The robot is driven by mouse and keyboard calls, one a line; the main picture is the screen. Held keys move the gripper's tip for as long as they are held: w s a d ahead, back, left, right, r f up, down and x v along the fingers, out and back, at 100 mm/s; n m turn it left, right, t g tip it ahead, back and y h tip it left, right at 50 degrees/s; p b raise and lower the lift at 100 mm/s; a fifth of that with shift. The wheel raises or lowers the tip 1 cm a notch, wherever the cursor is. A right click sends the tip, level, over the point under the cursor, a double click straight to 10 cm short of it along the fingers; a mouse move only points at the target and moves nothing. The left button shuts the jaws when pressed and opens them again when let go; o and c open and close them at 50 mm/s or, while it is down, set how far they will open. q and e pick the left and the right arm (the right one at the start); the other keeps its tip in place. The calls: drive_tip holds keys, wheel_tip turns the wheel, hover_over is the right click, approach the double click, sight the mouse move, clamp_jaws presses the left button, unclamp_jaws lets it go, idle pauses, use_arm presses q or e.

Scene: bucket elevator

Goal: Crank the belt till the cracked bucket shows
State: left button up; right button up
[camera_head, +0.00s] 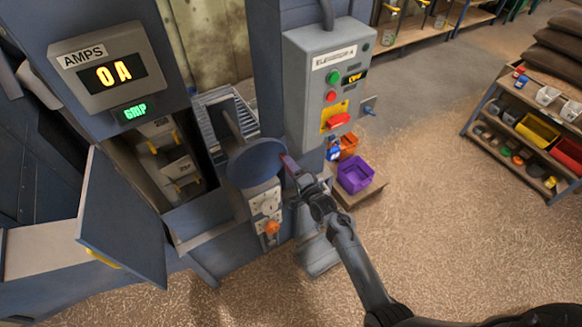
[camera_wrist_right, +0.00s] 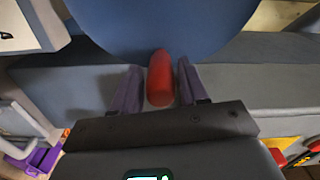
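A blue round crank wheel (camera_head: 257,163) stands on the elevator's side; its rim fills the top of the right wrist view (camera_wrist_right: 160,20). My right gripper (camera_head: 287,163) is at the wheel's right edge. In the right wrist view its fingers close in on both sides of the red crank handle (camera_wrist_right: 160,78). Grey buckets, an upper one (camera_head: 157,126) and a lower one (camera_head: 179,167), show inside the open inspection opening, with yellow parts on them. I can make out no crack on them. The blue hatch door (camera_head: 122,222) hangs open. My left gripper is out of view.
The amps display (camera_head: 113,74) reads 0A. A grey control box (camera_head: 326,80) with green and red buttons and a red switch handle (camera_head: 339,120) is beyond the wheel. A purple bin (camera_head: 355,174) sits low to the right. Floor at right is clear before the shelf rack (camera_head: 492,104).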

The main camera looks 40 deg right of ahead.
drive_tip(key=shift+o, duration=0.8)
drive_tip(key=shift+s, duration=0.15)
drive_tip(key=s, duration=1)
drive_tip(key=shift+s+a+p, duration=0.3)
drive_tip(key=shift+p, duration=0.1)
